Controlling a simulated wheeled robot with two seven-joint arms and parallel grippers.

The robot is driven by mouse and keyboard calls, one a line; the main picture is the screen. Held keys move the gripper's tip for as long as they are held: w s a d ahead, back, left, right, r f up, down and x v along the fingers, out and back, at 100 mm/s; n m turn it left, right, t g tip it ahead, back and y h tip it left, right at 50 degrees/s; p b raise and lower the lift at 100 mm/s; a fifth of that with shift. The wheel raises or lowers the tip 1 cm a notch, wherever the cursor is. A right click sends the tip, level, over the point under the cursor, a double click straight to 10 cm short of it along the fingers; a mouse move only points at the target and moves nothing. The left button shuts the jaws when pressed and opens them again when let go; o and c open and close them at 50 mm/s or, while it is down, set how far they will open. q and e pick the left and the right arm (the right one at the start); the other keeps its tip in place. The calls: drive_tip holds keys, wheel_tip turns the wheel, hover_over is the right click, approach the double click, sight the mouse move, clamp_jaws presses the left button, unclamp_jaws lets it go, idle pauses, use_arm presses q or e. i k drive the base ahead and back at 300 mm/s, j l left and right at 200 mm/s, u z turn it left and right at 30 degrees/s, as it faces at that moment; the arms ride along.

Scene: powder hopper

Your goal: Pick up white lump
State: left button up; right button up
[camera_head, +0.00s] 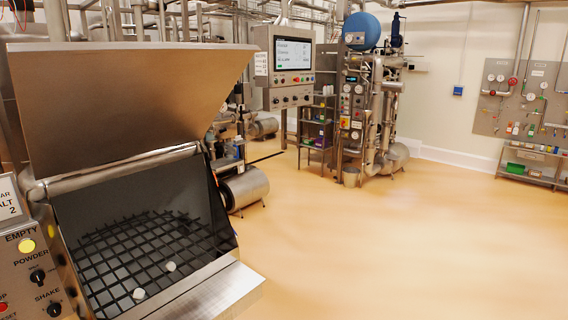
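Two small white lumps lie on the dark grid inside the open powder hopper at the lower left. One white lump (170,266) is toward the grid's right middle. The other white lump (139,294) is nearer the front edge. The grid (112,262) has square openings and sits recessed below the hopper's steel rim (205,290). The hopper lid (125,100) stands raised behind the opening. Neither of my grippers shows in this view.
A control panel (30,270) with a lit yellow lamp and knobs stands left of the opening. A screen console (291,65) hangs behind the hopper. Piping machinery (370,110) and a shelf (535,165) stand farther back. The floor (400,250) to the right is clear.

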sight(138, 293)
drive_tip(key=i+j+z, duration=0.1)
drive_tip(key=j, duration=0.3)
drive_tip(key=i+j+z, duration=0.1)
drive_tip(key=j, duration=0.25)
drive_tip(key=i+j, duration=0.15)
drive_tip(key=j, duration=0.25)
drive_tip(key=z, duration=0.05)
